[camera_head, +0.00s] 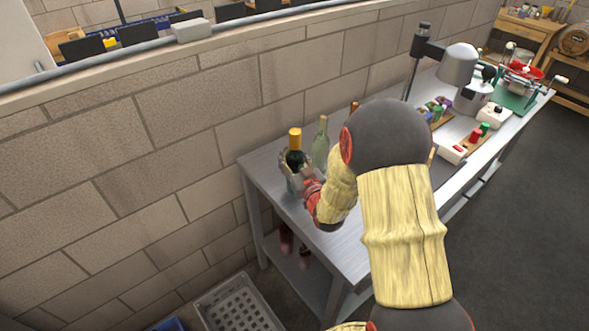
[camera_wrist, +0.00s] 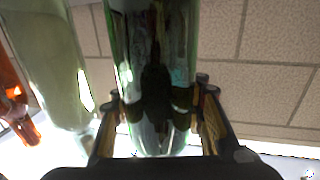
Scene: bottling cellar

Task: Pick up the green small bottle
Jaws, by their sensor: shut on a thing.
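A dark green bottle (camera_head: 295,158) with a yellow-orange top stands upright near the left end of the metal table. My gripper (camera_head: 300,180) is around its lower part, with my arm coming in from the right. In the wrist view the dark green glass bottle (camera_wrist: 150,45) fills the middle, between the two fingers of my gripper (camera_wrist: 157,100), which is shut on it. In the head view the gripper hides its base, so I cannot tell whether it touches the table. A pale green bottle (camera_head: 320,143) stands just behind to the right, also in the wrist view (camera_wrist: 48,65).
A brown-orange bottle (camera_head: 353,107) is partly hidden behind my arm. The metal table (camera_head: 262,167) runs along a block wall (camera_head: 130,160). Farther right are a lamp (camera_head: 459,65) and a green mat (camera_head: 517,100). A grey crate (camera_head: 240,306) is on the floor.

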